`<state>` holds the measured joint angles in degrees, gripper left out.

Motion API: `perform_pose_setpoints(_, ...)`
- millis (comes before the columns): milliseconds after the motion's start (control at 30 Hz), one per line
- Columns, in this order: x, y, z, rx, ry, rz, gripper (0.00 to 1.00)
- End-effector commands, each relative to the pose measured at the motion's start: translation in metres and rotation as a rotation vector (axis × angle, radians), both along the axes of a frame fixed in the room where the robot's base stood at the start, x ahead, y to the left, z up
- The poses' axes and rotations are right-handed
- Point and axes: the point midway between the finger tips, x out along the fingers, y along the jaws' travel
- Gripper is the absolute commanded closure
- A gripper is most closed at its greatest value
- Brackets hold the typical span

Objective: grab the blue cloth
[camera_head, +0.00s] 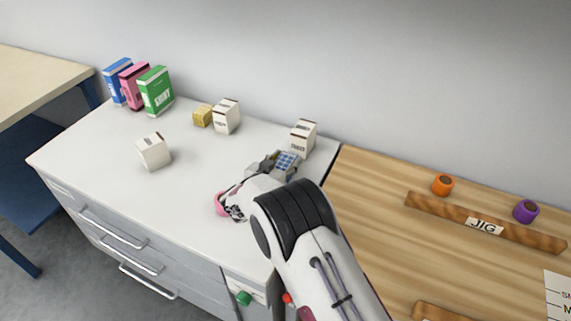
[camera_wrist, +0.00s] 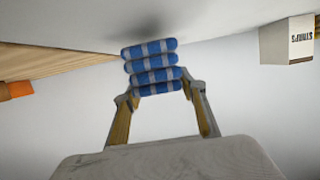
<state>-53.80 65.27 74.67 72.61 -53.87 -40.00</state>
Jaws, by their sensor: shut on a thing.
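The blue cloth (camera_wrist: 151,62) is a folded stack with pale stripes, seen in the middle of the wrist view. In the head view the blue cloth (camera_head: 288,160) shows as a small blue checked patch near the right side of the white worktop. My gripper (camera_wrist: 158,90) is shut on the cloth's near end, one finger on each side. In the head view my gripper (camera_head: 272,164) is partly hidden by my own wrist. I cannot tell whether the cloth touches the worktop; a dark shadow lies near it in the wrist view.
A white box (camera_head: 303,136) stands just behind the cloth. Other boxes (camera_head: 154,151), (camera_head: 227,117), a yellow block (camera_head: 202,115) and binders (camera_head: 155,91) stand further left. A pink thing (camera_head: 220,203) sits beside my wrist. The wooden bench (camera_head: 380,200) adjoins on the right.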

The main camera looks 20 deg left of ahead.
Motion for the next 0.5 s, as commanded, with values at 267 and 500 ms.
perform_pose_setpoints(267, 0.000, 0.000, 0.039, 0.003, -0.002, 0.000, 0.81)
perform_pose_setpoints(500, 0.000, 0.000, 0.068, 0.001, -0.002, 0.000, 0.81)
